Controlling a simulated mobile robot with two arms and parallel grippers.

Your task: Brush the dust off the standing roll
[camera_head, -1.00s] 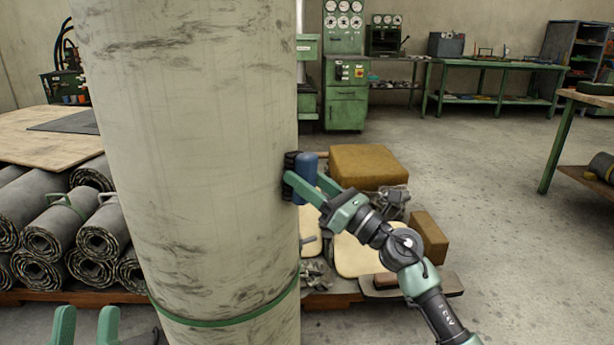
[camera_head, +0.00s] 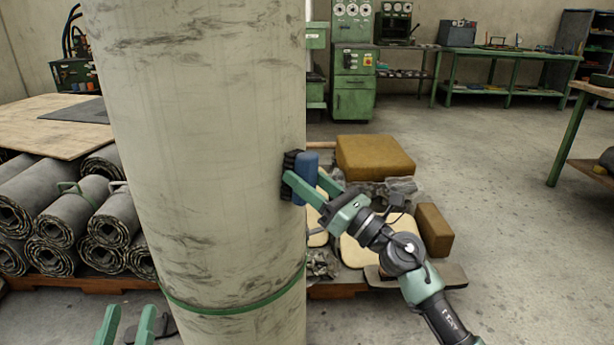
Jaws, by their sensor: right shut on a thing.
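The standing roll (camera_head: 205,130) is a tall pale cylinder with dark dust smudges near its top and lower down, and a green strap (camera_head: 235,303) around its lower part. My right gripper (camera_head: 303,188) is shut on a brush (camera_head: 306,175) with a blue body and black bristles. The bristles are at the roll's right side and appear to touch it. My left gripper (camera_head: 128,328) shows only its green fingers at the bottom edge, left of the roll; they stand apart with nothing seen between them.
Behind my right arm, a low pallet holds a brown block (camera_head: 375,156) and other items. A green cabinet (camera_head: 353,85) stands at the back.

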